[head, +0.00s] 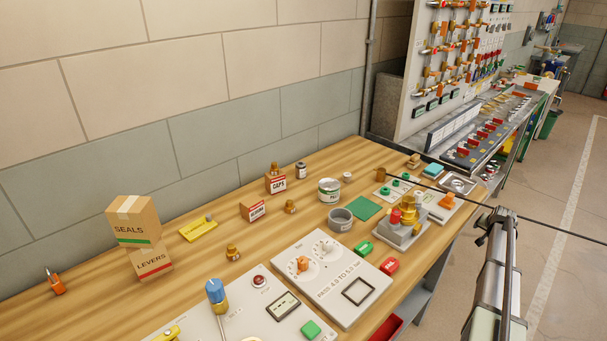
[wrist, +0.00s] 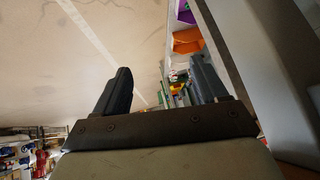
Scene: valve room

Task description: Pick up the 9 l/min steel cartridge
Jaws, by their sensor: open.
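I cannot pick out a steel cartridge marked 9 l/min in either view; any such marking is too small to read. Small brass fittings stand on the wooden bench, one (head: 233,253) left of the grey test panel and another (head: 290,207) near the white-labelled block. My gripper (wrist: 162,82) shows in the wrist view with its two dark fingers wide apart and nothing between them. It points over the floor, away from the bench top. In the head view my arm is at the lower right, beside the bench, and the gripper itself cannot be made out.
The bench (head: 185,270) holds seals and levers boxes (head: 135,220), a paint-like tin (head: 329,190), a grey ring (head: 340,220), a test panel (head: 330,275) and a brass-topped valve block (head: 402,222). A rack of valves (head: 455,50) stands behind. Floor at right is clear.

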